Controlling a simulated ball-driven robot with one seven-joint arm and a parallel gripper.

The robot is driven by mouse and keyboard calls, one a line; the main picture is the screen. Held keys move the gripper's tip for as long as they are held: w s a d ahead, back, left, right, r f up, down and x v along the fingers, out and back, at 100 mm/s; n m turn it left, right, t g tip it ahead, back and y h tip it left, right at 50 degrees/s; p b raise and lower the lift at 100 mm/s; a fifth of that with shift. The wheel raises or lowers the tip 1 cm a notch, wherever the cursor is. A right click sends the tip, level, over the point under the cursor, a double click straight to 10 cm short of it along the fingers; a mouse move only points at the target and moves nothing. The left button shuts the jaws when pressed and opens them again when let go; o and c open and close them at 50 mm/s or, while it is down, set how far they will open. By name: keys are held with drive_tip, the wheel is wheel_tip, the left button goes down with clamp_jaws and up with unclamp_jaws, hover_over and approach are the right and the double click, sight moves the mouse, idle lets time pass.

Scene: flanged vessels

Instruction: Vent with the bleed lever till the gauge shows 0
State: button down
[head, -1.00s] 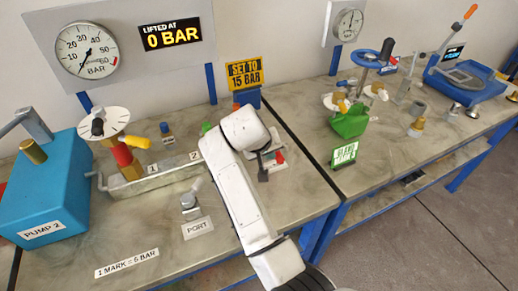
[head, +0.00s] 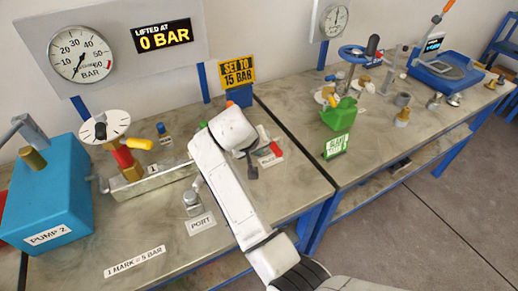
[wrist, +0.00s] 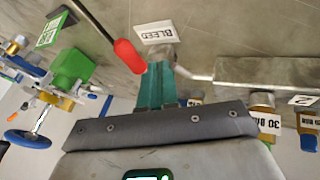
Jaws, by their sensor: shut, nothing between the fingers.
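The bleed lever shows in the wrist view as a dark rod with a red grip (wrist: 129,55), close to the left side of my gripper. I cannot tell whether they touch. Its BLEED label (wrist: 157,32) lies just beyond. My gripper (wrist: 157,72) has teal fingers, shut and empty. In the head view my gripper (head: 252,170) is mostly hidden by my white arm, with the red grip (head: 277,149) to its right. The pressure gauge (head: 80,53) on the left panel has its needle pointing down near the 0 end of the scale.
A display (head: 163,36) reads LIFTED AT 0 BAR, and a yellow sign (head: 237,72) reads SET TO 15 BAR. The blue pump (head: 50,195) stands at left, beside a metal manifold (head: 150,182). The right bench holds a green container (head: 339,114) and several fittings.

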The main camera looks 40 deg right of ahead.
drive_tip(key=b+v, duration=0.2)
drive_tip(key=v, duration=0.8)
drive_tip(key=shift+s, duration=0.15)
drive_tip(key=s+d+f+n+y, duration=0.1)
drive_tip(key=s+d+f, duration=0.1)
drive_tip(key=s+f, duration=0.55)
drive_tip(key=s+d+f+n+y, duration=0.1)
drive_tip(key=s+d+f, duration=0.2)
drive_tip(key=s+f, duration=0.45)
drive_tip(key=s+a+f+g+y, duration=0.1)
drive_tip(key=s+a+f, duration=0.1)
drive_tip(key=s, duration=0.7)
drive_tip(key=s+a+f+g+y, duration=0.1)
drive_tip(key=s+f, duration=0.3)
drive_tip(key=s, duration=0.5)
drive_tip(key=shift+s+a+n+y, duration=0.25)
drive_tip(key=shift+a+n+y, duration=0.05)
drive_tip(key=shift+a+y, duration=0.45)
